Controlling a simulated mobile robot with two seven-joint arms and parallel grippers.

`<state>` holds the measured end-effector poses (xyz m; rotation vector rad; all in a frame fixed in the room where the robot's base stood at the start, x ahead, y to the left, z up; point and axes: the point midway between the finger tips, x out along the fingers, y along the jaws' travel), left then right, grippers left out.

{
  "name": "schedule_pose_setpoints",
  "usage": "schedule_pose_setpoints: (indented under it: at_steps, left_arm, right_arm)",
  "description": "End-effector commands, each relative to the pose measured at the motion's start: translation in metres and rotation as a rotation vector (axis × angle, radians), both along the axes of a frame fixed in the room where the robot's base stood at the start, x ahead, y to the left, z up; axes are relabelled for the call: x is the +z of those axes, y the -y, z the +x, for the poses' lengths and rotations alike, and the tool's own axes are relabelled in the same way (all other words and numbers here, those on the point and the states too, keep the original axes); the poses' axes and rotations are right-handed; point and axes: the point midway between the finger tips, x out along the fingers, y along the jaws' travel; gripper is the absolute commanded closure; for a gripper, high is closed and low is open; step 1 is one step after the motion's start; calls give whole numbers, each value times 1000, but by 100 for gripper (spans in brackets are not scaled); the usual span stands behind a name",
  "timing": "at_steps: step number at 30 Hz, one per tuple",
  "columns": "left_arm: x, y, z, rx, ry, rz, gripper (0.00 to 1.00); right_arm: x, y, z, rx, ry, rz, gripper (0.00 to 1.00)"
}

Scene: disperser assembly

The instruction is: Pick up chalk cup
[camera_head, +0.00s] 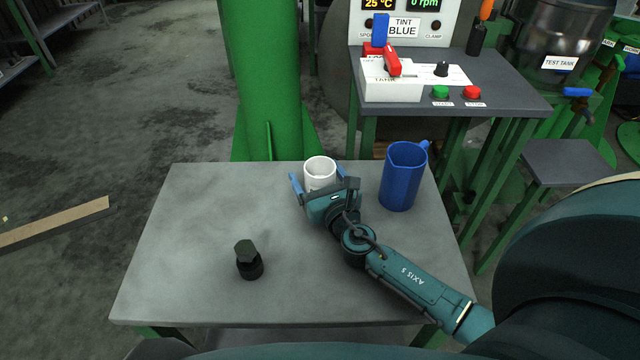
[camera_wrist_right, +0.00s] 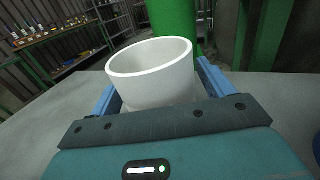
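The chalk cup, a white cup (camera_head: 319,170), stands upright on the grey table, toward its far edge. It fills the middle of the right wrist view (camera_wrist_right: 152,80), its open rim facing up. My right gripper (camera_head: 319,180) is at the cup, with one blue finger on each side of it. The fingers look open, with small gaps between them and the cup wall. The lower near side of the cup is hidden by the gripper body. My left gripper is not in view.
A blue mug (camera_head: 402,178) stands on the table (camera_head: 200,225) close to the right of my gripper. A green column (camera_head: 265,80) rises behind the table. The table's left side is mostly clear.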

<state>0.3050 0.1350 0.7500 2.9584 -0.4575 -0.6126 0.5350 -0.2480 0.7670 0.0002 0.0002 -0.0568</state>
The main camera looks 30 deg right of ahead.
Motion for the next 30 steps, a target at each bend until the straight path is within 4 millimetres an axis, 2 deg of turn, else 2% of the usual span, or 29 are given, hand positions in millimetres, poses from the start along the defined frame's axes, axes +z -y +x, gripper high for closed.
schedule_pose_setpoints:
  at_steps: [2,18,30]
  left_arm:
    - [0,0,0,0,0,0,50]
    - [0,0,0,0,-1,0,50]
    - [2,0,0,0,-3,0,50]
  right_arm:
    - [0,0,0,0,0,0,26]
    - [0,0,-1,0,0,0,71]
    - [5,0,0,-1,2,-1,71]
